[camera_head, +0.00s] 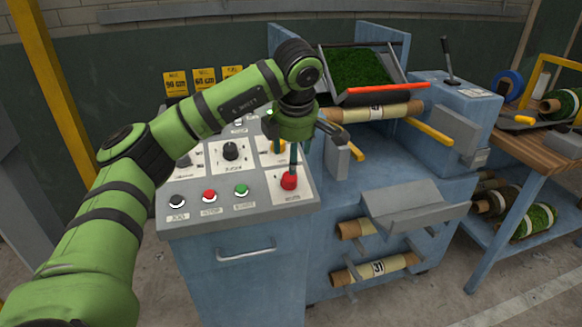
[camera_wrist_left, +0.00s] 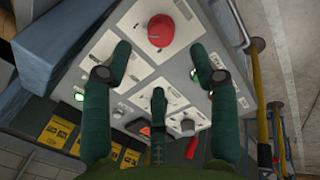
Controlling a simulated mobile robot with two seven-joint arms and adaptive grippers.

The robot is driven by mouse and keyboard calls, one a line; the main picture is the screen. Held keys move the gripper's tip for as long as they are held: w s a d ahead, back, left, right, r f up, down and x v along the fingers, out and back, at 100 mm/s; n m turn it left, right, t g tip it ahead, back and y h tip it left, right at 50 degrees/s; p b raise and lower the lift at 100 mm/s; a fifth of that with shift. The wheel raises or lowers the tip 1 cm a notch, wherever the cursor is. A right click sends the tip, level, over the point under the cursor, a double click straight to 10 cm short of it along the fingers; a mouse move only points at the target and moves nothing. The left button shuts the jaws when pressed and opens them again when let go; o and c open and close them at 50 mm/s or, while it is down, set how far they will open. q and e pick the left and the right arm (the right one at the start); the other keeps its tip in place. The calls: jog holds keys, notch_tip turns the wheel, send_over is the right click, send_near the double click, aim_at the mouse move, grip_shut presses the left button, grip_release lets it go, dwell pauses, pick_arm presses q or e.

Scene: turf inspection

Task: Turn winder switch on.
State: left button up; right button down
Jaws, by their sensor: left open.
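The control panel (camera_head: 258,195) is a sloped grey face on a blue cabinet. A red knob (camera_head: 289,182) sits on a white plate at its lower right; it also shows in the wrist view (camera_wrist_left: 161,30). A black rotary knob (camera_head: 230,151) sits mid-panel. The plate labels are too small to read surely, so I cannot tell which is the winder switch. My left gripper (camera_head: 300,152) is open and empty above the panel's right side, fingers pointing down near the red knob. In the wrist view its fingers (camera_wrist_left: 160,50) are spread, with the red knob beyond them. My arm hides part of the panel.
Black (camera_head: 178,201), red (camera_head: 209,196) and green (camera_head: 241,190) buttons line the panel's front edge. Yellow signs (camera_head: 204,77) stand behind. Right of the panel are a turf tray (camera_head: 358,68), a roll (camera_head: 375,112) and yellow handles (camera_head: 430,131). Space above the panel front is clear.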

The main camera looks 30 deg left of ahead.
pick_arm(q)
jog(key=shift+v, duration=1.65)
